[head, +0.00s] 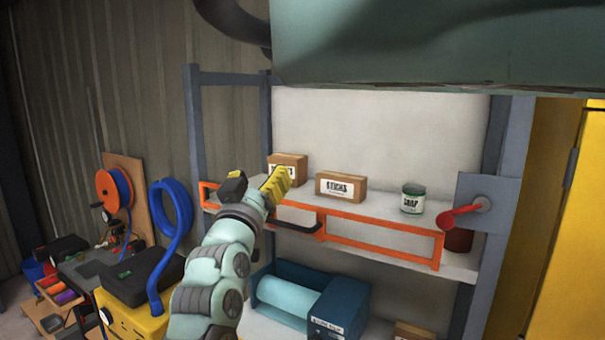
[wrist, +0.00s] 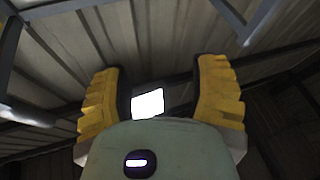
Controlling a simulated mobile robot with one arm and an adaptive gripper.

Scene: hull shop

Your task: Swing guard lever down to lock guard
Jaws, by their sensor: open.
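The guard lever is a red handle (head: 455,214) on a grey plate (head: 487,203) at the right post of the shelf. It points left and slightly down from its pivot. The orange guard frame (head: 376,238) runs along the front of the shelf, its right end near the lever. My gripper (head: 276,185) is raised in front of the left part of the shelf, well left of the lever. In the wrist view its yellow fingers (wrist: 161,100) are apart with nothing between them, pointing up toward the roof. The lever is not in the wrist view.
Two cardboard boxes, one of them marked STICKS (head: 341,187), and a soap can (head: 413,199) stand on the shelf (head: 395,218). A blue roller machine (head: 310,298) sits below. A green hull (head: 440,45) overhangs above. A yellow cabinet (head: 560,220) stands at right.

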